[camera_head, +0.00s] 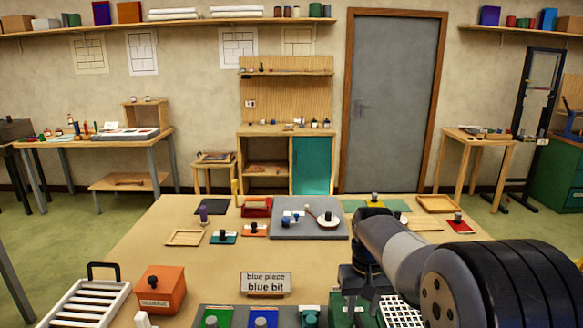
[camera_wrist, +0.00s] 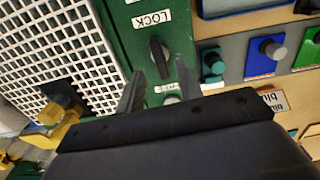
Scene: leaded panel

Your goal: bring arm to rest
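My arm reaches in from the right in the head view, bent downward over the front right of the table. My gripper (camera_wrist: 160,72) shows in the wrist view with its two dark fingers apart and nothing between them that I can see held. A black knob (camera_wrist: 159,57) on a green panel (camera_wrist: 126,50) marked LOCK lies just beyond the fingertips. The fingers look clear of the knob, but the exact gap is hard to tell. In the head view the gripper end is dark and partly hidden by my own arm, above the green box (camera_head: 341,311).
A white grid (camera_head: 402,312) adjoins the green box. A grey tray (camera_head: 228,315) with green and blue knobbed pieces lies left of it. The table's middle is fairly clear.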

